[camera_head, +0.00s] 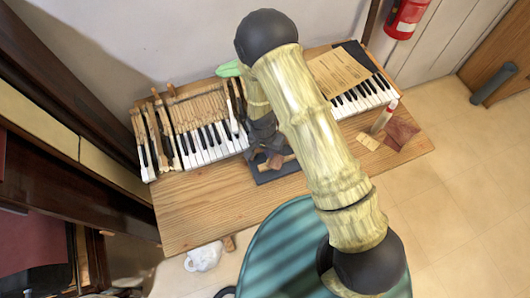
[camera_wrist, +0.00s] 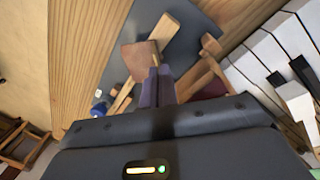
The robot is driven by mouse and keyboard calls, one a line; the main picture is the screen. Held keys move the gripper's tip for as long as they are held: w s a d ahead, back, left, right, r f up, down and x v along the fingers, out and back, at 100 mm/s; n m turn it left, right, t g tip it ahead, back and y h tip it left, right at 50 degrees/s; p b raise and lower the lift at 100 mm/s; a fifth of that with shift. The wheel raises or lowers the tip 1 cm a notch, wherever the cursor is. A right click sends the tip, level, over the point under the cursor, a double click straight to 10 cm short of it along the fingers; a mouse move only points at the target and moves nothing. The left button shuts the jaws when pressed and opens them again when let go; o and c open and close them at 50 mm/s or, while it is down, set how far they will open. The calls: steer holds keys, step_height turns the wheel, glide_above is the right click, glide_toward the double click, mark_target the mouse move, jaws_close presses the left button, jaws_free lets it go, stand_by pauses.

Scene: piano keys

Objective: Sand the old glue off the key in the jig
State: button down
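The jig is a dark grey plate (camera_head: 266,178) on the wooden bench, left of centre in the head view; it also shows in the wrist view (camera_wrist: 196,42). A pale wooden key (camera_wrist: 165,30) lies across it, partly covered. My gripper (camera_wrist: 156,76) points down over the jig, its two fingers close together. A flat brown block (camera_wrist: 136,62) is at the fingertips, over the key, and looks gripped. I cannot tell whether the block touches the key.
The bench (camera_head: 195,208) carries a keyboard with loose keys (camera_head: 160,140) at left. At right are a paper sheet (camera_head: 338,72), a glue bottle (camera_head: 384,116) and a brown sheet (camera_head: 401,132). Bare wood lies front left.

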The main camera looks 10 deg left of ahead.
steer(key=shift+w+d, duration=0.15)
steer(key=shift+d, duration=0.05)
steer(key=shift+w+d+f, duration=0.1)
steer(key=shift+w+d, duration=0.4)
steer(key=shift+d, duration=0.35)
steer(key=shift+w+d+f, duration=0.1)
steer(key=shift+w+d, duration=0.35)
steer(key=shift+d, duration=0.4)
steer(key=shift+w+d+r, duration=0.1)
steer(key=shift+w+d, duration=0.4)
steer(key=shift+d, duration=0.35)
steer(key=shift+w+d+r, duration=0.1)
steer(key=shift+w+d, duration=0.4)
steer(key=shift+d, duration=0.3)
steer(key=shift+a+b, duration=0.2)
steer(key=shift+b, duration=0.15)
steer(key=shift+s+a, duration=0.5)
steer(key=shift+a, duration=0.35)
steer(key=shift+s+a, duration=0.5)
steer(key=shift+a, duration=0.3)
